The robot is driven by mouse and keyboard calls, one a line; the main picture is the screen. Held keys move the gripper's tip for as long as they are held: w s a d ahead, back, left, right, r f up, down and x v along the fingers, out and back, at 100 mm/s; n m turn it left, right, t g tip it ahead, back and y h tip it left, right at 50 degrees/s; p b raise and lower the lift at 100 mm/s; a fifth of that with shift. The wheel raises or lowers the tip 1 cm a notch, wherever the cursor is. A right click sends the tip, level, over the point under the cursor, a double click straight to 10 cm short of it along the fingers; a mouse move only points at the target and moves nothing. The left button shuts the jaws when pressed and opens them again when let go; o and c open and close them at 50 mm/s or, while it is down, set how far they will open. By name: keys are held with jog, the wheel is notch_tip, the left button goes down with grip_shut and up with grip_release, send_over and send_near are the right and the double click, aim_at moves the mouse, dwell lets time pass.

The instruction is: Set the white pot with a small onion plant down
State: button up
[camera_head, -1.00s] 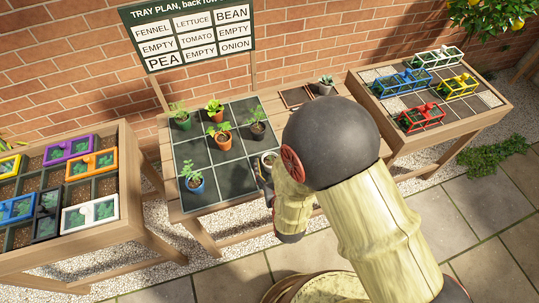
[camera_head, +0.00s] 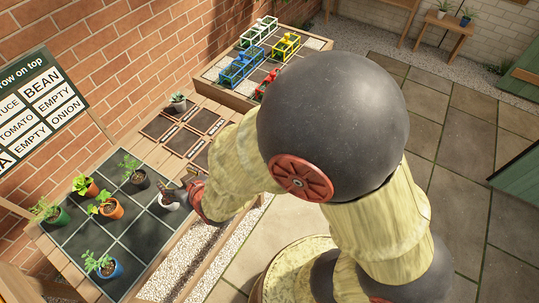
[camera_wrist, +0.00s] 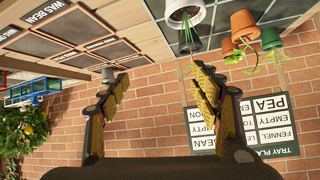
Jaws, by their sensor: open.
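The white pot (camera_head: 169,203) stands on the near right square of the dark tray (camera_head: 160,247). In the wrist view the white pot (camera_wrist: 186,14) shows upside down at the top edge, with the thin green leaves of the onion plant (camera_wrist: 190,42) pointing down the picture. My gripper (camera_head: 179,186) is open beside the pot, on its right in the head view. In the wrist view my gripper (camera_wrist: 158,85) has its two fingers spread, with only wall between them. The pot lies outside the fingers, apart from them.
Other potted plants stand on the tray, among them a blue pot (camera_head: 109,268), an orange pot (camera_head: 111,208) and a dark pot (camera_head: 139,179). A small grey pot (camera_head: 178,106) stands behind empty framed squares (camera_head: 187,140). Coloured crates (camera_head: 241,66) fill the far bench. A sign (camera_head: 45,110) hangs behind.

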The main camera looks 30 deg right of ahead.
jog(key=s+d+r+m+g+h, duration=0.1)
jog(key=s+d+r+g, duration=0.15)
jog(key=d+r, duration=1)
jog(key=s+d+r+g+h, duration=0.1)
jog(key=s+d+r, duration=0.3)
jog(key=s+d, duration=0.2)
jog(key=s+d+r+m+g+h, duration=0.1)
jog(key=s+d+r, duration=0.3)
jog(key=s, duration=0.6)
jog(key=shift+d+r+m+h, duration=0.15)
jog(key=shift+d+m+h, duration=0.25)
jog(key=shift+d, duration=0.45)
